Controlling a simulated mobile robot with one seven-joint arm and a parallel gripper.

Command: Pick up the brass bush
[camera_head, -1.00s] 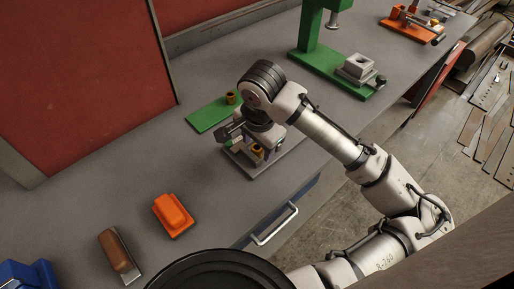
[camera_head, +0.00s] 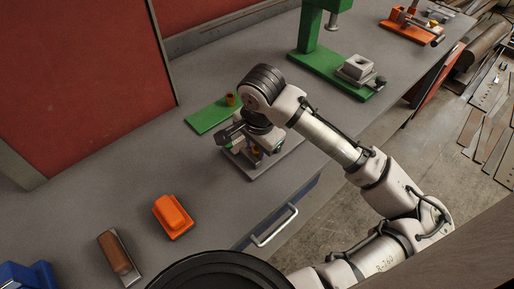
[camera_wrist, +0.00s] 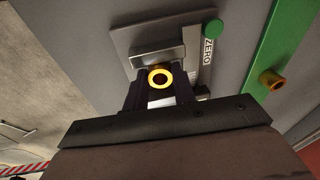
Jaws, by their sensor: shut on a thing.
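The brass bush (camera_wrist: 160,78) is a small yellow ring with a dark bore, seen end-on between my fingers in the wrist view. My gripper (camera_wrist: 161,86) is shut on it, one dark finger on each side. The bush is over a grey metal fixture (camera_wrist: 135,38) with a block, a green button and a "ZERO" label. I cannot tell whether the bush touches the fixture. In the head view my gripper (camera_head: 254,149) is low over the fixture (camera_head: 245,166) and mostly hides the bush.
A second brass-coloured bush (camera_head: 230,98) stands on a green plate (camera_head: 207,116) behind the fixture. It also shows in the wrist view (camera_wrist: 271,80). A green press (camera_head: 337,75) stands farther back. An orange block (camera_head: 172,215) and a brown-handled tool (camera_head: 119,256) lie at the front left.

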